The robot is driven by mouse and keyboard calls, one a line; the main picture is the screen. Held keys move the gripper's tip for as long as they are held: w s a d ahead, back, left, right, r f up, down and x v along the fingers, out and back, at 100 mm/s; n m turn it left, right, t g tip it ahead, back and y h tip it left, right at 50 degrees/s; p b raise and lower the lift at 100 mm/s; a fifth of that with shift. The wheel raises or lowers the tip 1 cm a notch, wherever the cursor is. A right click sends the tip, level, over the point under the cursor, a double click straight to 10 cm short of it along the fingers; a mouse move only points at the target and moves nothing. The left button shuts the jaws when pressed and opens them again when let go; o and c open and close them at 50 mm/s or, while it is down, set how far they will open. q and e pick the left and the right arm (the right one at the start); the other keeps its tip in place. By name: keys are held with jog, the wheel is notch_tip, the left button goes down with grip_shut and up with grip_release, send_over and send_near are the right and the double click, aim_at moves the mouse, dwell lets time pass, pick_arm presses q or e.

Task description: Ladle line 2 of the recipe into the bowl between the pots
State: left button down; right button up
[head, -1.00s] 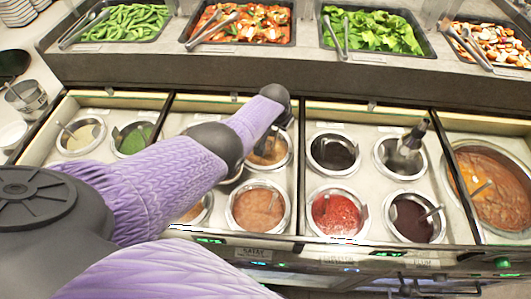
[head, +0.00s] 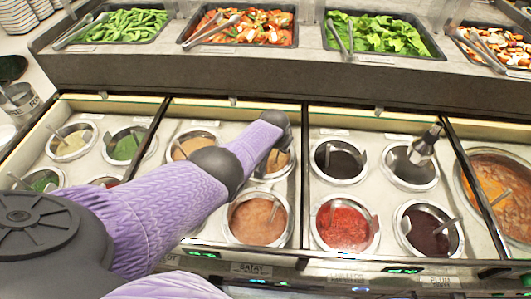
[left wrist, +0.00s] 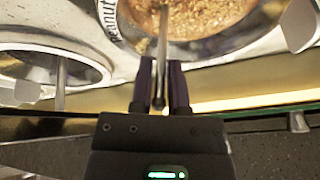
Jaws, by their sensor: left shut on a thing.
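My left gripper (left wrist: 162,75) is shut on the thin metal handle (left wrist: 163,35) of a ladle. The handle runs into a round pot of grainy brown sauce (left wrist: 190,12), whose rim label reads partly "eanut". In the head view my purple left arm reaches across the sauce wells to the back row, where its dark end partly covers a brown-sauce pot (head: 277,165). The fingers cannot be made out there. The ladle's bowl end is hidden. A receiving bowl between pots and the recipe cannot be made out. My right gripper is not in view.
Pots of satay-labelled brown sauce (head: 257,218), red sauce (head: 343,222) and dark sauce (head: 428,232) stand in front. A dark-handled metal utensil (head: 424,148) rises from a back pot. Salad trays (head: 376,32) line the raised shelf behind. A metal cup (head: 20,98) stands at left.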

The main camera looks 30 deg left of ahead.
pick_arm(q)
jog(key=shift+f, duration=0.15)
grip_release()
dwell(0.4)
notch_tip(320, 180, up, 8)
jog(key=p, duration=0.7)
jog(key=shift+r+p, duration=0.5)
jog(key=shift+r, duration=0.05)
